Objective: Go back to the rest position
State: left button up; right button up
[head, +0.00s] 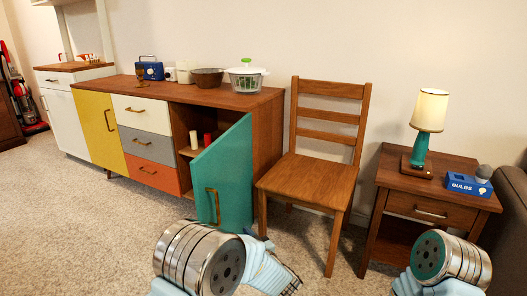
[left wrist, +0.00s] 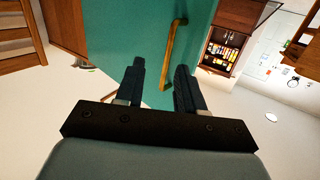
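The teal cabinet door (head: 222,170) stands open on the wooden sideboard. Its brass handle (head: 212,205) is near the door's lower left. In the head view my left arm comes up from the bottom middle, in front of the door. My right arm shows at the bottom right, but its gripper is out of frame.
A wooden chair (head: 312,178) stands right of the open door. A side table (head: 428,206) holds a lamp (head: 422,125) and a blue bulbs box (head: 468,186). The sideboard top (head: 150,90) carries a radio, bowl and pot. Carpet (head: 80,215) at the left is clear.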

pick_arm(q)
jog(key=s+a+f+m+g+h, duration=0.2)
jog(key=s+a+f+h, duration=0.15)
jog(key=f, duration=0.65)
jog(key=s+a+f+m+g+h, duration=0.2)
jog(key=s+f+h, duration=0.15)
jog(key=f, duration=0.65)
jog(key=s+f+g+h, duration=0.3)
jog(key=s+f+g, duration=0.1)
jog(key=s, duration=0.8)
jog(key=s+d+f+g+h, duration=0.1)
jog(key=s+f+g+h, duration=0.2)
jog(key=s, duration=0.9)
jog(key=shift+s+d+f+m+g+h+p, duration=0.3)
jog(key=shift+f+g+h, duration=0.1)
jog(key=shift+g, duration=0.7)
